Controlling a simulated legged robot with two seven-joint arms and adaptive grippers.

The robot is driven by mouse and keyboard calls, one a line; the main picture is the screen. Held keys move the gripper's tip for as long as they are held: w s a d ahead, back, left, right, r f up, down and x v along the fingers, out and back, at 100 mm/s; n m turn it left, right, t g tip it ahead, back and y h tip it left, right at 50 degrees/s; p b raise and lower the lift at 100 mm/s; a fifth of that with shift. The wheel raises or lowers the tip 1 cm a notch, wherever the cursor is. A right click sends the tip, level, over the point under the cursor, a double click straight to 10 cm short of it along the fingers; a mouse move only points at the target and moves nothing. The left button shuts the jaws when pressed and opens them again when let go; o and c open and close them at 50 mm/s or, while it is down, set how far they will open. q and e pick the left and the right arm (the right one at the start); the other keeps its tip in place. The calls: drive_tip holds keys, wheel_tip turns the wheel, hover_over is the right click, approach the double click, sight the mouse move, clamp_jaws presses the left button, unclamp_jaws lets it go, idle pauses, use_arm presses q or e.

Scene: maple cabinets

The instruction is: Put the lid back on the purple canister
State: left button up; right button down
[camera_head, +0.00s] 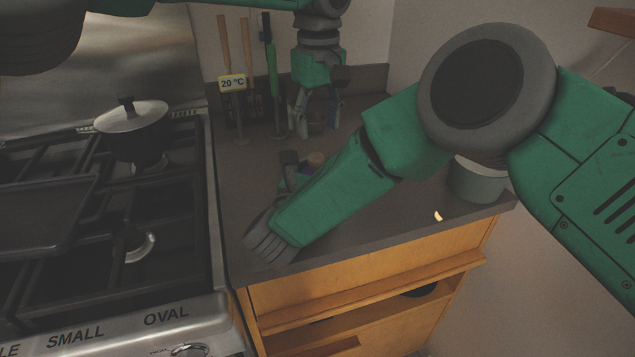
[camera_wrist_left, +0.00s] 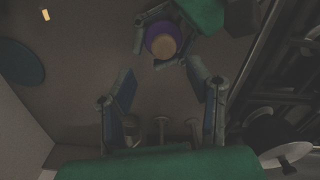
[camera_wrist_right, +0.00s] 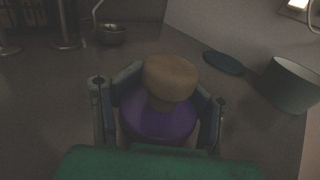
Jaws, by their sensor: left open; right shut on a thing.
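A purple piece, seemingly the canister or its lid (camera_wrist_right: 155,122), has a rounded tan top (camera_wrist_right: 170,78). My right gripper (camera_wrist_right: 160,95) is shut around the purple piece, and the tan top stands above the fingers. In the head view the tan top (camera_head: 316,159) shows just beyond my right forearm, which hides most of the rest. I cannot tell whether the tan top is a knob or a separate stopper, or what is below. My left gripper (camera_head: 315,115) points down over the back of the counter, open and empty; its spread fingers (camera_wrist_left: 160,85) face the purple piece.
A dark teal disc (camera_wrist_right: 223,62) lies near a grey pot (camera_head: 478,182) at the right. The stove (camera_head: 100,220) borders the counter on the left. The front counter (camera_head: 370,222) is mostly clear.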

sight(317, 154)
use_arm(q)
drive_tip(key=n, duration=0.4)
drive_tip(key=shift+a+n, duration=0.25)
drive_tip(key=shift+n, duration=0.15)
drive_tip(key=shift+d+n, duration=0.15)
drive_tip(key=shift+n, duration=0.35)
drive_tip(key=shift+f, duration=4.05)
drive_tip(key=shift+s, duration=0.1)
clamp_jaws()
